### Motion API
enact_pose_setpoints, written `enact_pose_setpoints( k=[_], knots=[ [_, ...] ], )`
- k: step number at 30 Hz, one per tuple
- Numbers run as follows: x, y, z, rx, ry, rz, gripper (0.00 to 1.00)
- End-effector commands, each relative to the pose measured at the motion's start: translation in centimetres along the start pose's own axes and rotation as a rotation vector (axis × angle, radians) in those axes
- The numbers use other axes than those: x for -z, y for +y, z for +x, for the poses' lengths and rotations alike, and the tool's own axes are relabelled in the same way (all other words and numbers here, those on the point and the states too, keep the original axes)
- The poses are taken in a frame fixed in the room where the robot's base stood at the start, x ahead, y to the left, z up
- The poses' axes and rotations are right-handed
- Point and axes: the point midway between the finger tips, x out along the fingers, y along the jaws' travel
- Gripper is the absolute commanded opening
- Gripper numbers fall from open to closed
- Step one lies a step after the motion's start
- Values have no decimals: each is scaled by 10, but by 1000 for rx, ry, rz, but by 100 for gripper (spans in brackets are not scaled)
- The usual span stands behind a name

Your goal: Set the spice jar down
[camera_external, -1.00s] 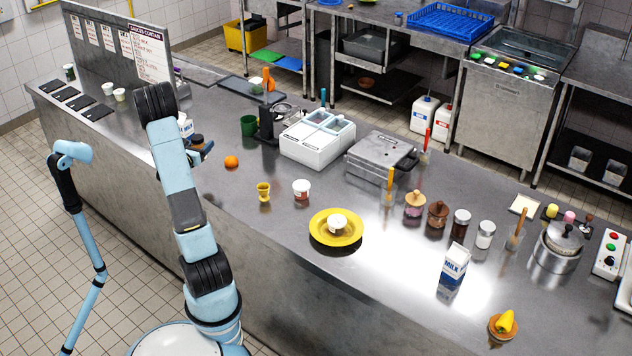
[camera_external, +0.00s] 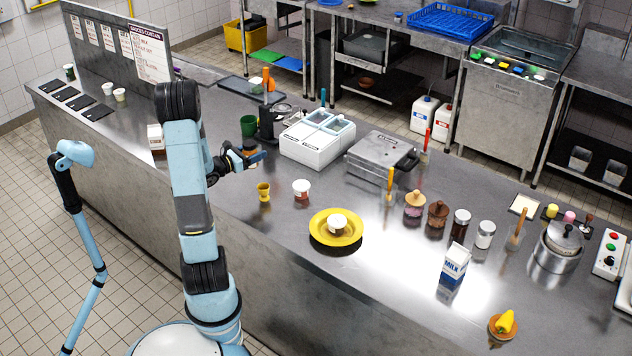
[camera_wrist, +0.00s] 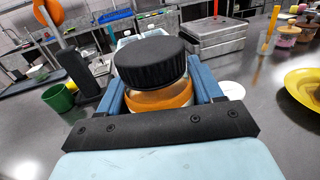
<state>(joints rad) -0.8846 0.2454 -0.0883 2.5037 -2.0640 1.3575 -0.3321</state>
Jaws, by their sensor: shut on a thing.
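The spice jar (camera_wrist: 160,98) has a ribbed black lid and an orange-brown body. In the wrist view it sits upright between the two blue fingers of my gripper (camera_wrist: 162,100), which is shut on it. In the external view my gripper (camera_external: 243,160) holds the jar (camera_external: 250,147) above the steel counter (camera_external: 330,280), left of the white two-bin unit. The bottom of the jar is hidden, so I cannot tell its exact height over the counter.
A green cup (camera_external: 248,126) and a black machine (camera_external: 270,122) stand behind the jar. A small yellow cup (camera_external: 263,192), a white-lidded tub (camera_external: 301,189) and a yellow plate (camera_external: 325,238) stand to the front right. The white bin unit (camera_external: 310,150) is close on the right.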

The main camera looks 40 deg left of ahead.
Motion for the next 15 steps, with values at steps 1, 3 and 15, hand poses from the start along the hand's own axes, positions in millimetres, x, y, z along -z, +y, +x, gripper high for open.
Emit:
enact_pose_setpoints(
  k=[1,3,15],
  knots=[
    [5,5,8,0,0,-4,26],
    [11,12,18,0,1,-3,26],
    [49,48,71,-2,1,-4,26]
  ],
)
